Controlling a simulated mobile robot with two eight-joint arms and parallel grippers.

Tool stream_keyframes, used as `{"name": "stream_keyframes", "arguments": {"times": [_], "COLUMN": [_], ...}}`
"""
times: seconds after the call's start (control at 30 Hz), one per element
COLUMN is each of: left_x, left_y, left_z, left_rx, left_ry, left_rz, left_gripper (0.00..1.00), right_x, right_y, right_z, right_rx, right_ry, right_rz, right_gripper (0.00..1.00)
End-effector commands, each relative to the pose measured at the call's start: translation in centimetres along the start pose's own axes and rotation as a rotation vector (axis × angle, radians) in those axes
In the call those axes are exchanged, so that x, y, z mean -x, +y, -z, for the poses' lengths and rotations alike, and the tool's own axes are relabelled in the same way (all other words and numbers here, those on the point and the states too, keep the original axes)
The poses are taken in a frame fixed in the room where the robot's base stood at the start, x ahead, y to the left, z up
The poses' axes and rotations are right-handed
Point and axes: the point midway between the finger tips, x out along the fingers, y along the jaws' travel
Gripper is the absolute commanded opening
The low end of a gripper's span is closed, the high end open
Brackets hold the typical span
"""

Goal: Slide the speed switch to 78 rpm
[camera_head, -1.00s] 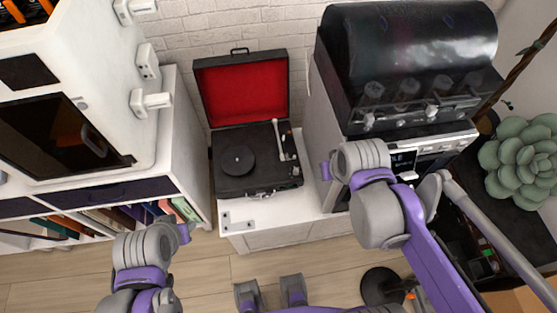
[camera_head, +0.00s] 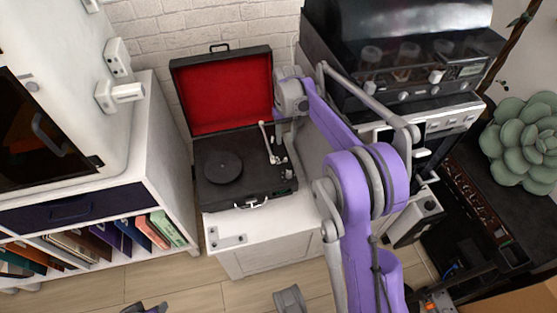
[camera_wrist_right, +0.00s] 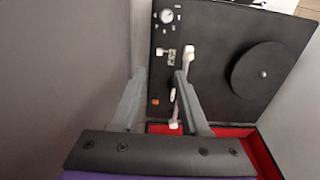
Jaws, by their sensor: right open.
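The record player (camera_head: 222,196) stands open on a white cabinet, with its red-lined lid (camera_head: 225,95) raised behind. Its black platter (camera_head: 222,167) is bare and its white tonearm (camera_head: 268,142) lies to the right. My right gripper (camera_head: 283,128) is over the right side of the deck, partly hidden by its wrist. In the right wrist view the gripper (camera_wrist_right: 160,72) is open, with the tonearm (camera_wrist_right: 185,93) close to one finger. A small metal switch plate (camera_wrist_right: 172,55) and an orange button (camera_wrist_right: 155,101) show near the fingers. I cannot read any speed marks.
A large dark-topped machine (camera_head: 400,65) stands close to the right of the player. A white shelf unit (camera_head: 165,170) with books is on the left. A wall-like grey surface (camera_wrist_right: 65,70) fills the wrist view's left side.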

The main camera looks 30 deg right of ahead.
Motion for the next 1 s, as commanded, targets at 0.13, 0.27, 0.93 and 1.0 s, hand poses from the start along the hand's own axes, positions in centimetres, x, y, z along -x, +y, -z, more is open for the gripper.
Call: {"name": "stream_keyframes", "arguments": {"times": [0.13, 0.27, 0.93, 1.0], "left_x": [-0.5, -1.2, -2.7, -2.7], "left_y": [0.0, 0.0, 0.0, 0.0], "left_z": [-0.1, -0.4, -0.8, -0.8], "left_rx": [0.0, 0.0, 0.0, 0.0], "left_ry": [-0.002, -0.004, -0.01, -0.01], "left_rz": [0.0, 0.0, 0.0, 0.0], "left_gripper": [0.39, 0.39, 0.39, 0.39], "right_x": [-1.8, -4.4, -10.4, -10.4], "right_y": [0.0, 0.0, 0.0, 0.0], "right_z": [0.0, 0.0, 0.0, 0.0], "right_rx": [0.0, 0.0, 0.0, 0.0], "right_ry": [0.0, 0.0, 0.002, 0.002], "right_rz": [0.0, 0.0, 0.0, 0.0], "right_gripper": [0.45, 0.45, 0.45, 0.45]}}
